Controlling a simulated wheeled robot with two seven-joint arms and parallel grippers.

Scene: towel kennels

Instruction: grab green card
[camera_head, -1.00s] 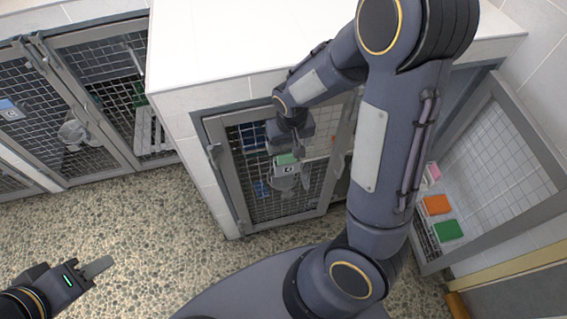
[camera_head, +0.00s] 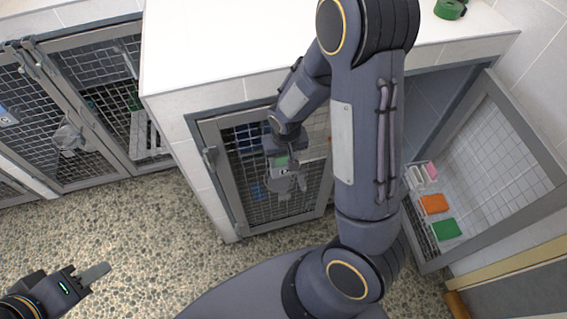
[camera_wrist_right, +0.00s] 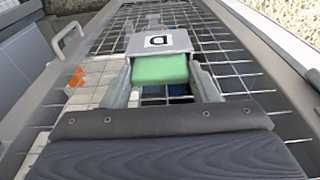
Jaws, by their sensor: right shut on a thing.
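A green card (camera_wrist_right: 160,68) sits in a grey holder marked "D" (camera_wrist_right: 161,42) on the wire mesh of the middle kennel door. The card's lower part is hidden. My left gripper (camera_head: 98,272) is over the floor at the lower left, away from the kennels; its finger opening is not clear.
The middle kennel door (camera_head: 235,215) is closed. To the right, an open mesh door (camera_head: 490,150) stands near orange (camera_head: 433,204), green (camera_head: 445,229) and pink (camera_head: 431,171) items. A green object (camera_head: 449,9) is on the white counter (camera_head: 210,50). The speckled floor (camera_head: 150,225) is clear.

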